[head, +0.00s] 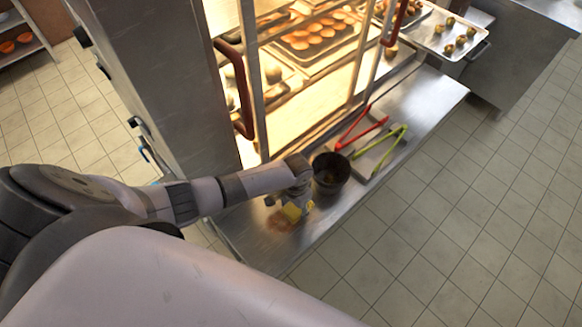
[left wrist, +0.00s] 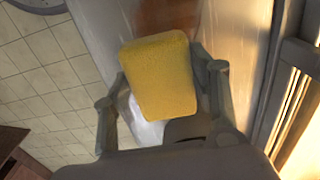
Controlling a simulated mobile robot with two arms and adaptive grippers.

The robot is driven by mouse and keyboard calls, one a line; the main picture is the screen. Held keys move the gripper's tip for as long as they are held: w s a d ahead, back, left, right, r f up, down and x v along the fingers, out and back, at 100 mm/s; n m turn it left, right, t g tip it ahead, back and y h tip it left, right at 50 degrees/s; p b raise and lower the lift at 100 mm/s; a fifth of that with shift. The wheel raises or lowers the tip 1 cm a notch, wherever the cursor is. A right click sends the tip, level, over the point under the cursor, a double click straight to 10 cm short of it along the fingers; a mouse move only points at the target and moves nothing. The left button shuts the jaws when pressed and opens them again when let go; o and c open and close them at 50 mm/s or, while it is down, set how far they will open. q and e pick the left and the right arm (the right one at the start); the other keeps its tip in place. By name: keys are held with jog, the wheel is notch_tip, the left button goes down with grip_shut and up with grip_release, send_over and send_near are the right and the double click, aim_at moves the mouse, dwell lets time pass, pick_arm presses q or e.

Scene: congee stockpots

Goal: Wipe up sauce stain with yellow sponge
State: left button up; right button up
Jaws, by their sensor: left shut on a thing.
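The yellow sponge (head: 292,212) is held at the end of my left arm, low over the steel counter. My left gripper (head: 297,195) is shut on the sponge. In the left wrist view the sponge (left wrist: 160,75) sits between the two fingers of the gripper (left wrist: 165,95). The brown sauce stain (head: 281,222) lies on the counter just beside and below the sponge, partly hidden by it. In the left wrist view the stain (left wrist: 163,14) shows beyond the sponge's far edge. I cannot tell whether the sponge touches the counter. My right gripper is not in view.
A dark pot (head: 330,174) stands right next to my left gripper. Red tongs (head: 359,132) and green tongs (head: 388,148) lie farther along the counter. A lit glass cabinet with trays of buns (head: 315,38) rises behind the counter. The counter's front edge drops to the tiled floor (head: 420,220).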

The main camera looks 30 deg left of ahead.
pick_arm(q)
notch_tip(320, 180, up, 2)
jog(key=shift+w+p, duration=0.1)
jog(key=shift+p, duration=0.6)
jog(key=shift+r+p, duration=0.35)
jog(key=shift+r, duration=0.05)
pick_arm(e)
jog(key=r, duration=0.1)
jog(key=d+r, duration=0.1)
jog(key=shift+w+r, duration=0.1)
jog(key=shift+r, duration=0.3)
pick_arm(q)
jog(key=shift+f, duration=0.1)
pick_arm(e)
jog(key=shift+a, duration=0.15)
